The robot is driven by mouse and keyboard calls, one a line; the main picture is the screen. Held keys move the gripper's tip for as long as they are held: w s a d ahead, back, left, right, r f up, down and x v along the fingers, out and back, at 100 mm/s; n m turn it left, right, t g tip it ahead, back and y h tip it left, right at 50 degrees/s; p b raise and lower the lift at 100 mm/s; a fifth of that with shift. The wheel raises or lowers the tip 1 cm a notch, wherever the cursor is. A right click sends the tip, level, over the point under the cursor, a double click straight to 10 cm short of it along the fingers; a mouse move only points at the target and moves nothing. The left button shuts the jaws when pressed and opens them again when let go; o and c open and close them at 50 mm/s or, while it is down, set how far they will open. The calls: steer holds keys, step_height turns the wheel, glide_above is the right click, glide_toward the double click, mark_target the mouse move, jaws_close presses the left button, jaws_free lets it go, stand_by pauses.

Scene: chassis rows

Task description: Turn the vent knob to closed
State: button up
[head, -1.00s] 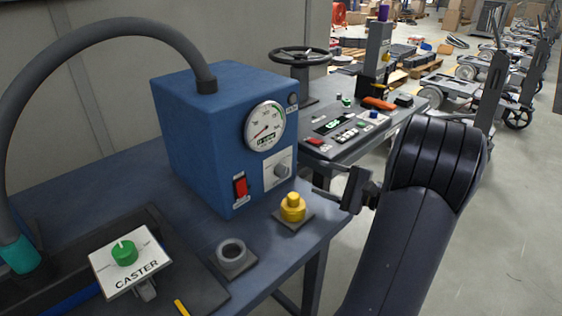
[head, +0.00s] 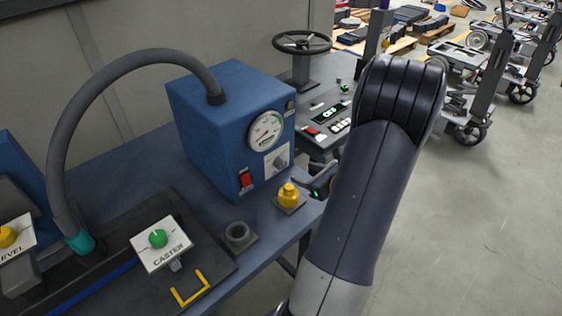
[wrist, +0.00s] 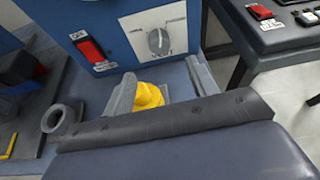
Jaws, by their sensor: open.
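The vent knob (head: 281,163) is a grey knob on a white plate at the lower right of the blue box's (head: 205,135) front. In the wrist view the vent knob (wrist: 158,41) stands upright between marks on its plate, with a partly readable label under it. My gripper (head: 318,184) is in front of the box's right side, partly hidden by my arm in the head view. In the wrist view my gripper's (wrist: 163,84) two grey fingers are apart with nothing held. The vent knob is beyond the fingertips, apart from them.
A yellow knob (head: 289,194) on a small base stands on the bench just below my gripper. A grey ring (head: 238,235) and the CASTER plate (head: 161,243) lie to the left. A red switch (head: 245,180) is left of the vent knob. Another console (head: 325,118) stands behind.

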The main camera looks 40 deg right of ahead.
mark_target(283, 165)
steer(key=p+x, duration=0.1)
steer(key=x, duration=0.9)
steer(key=shift+c, duration=0.3)
steer(key=c, duration=0.9)
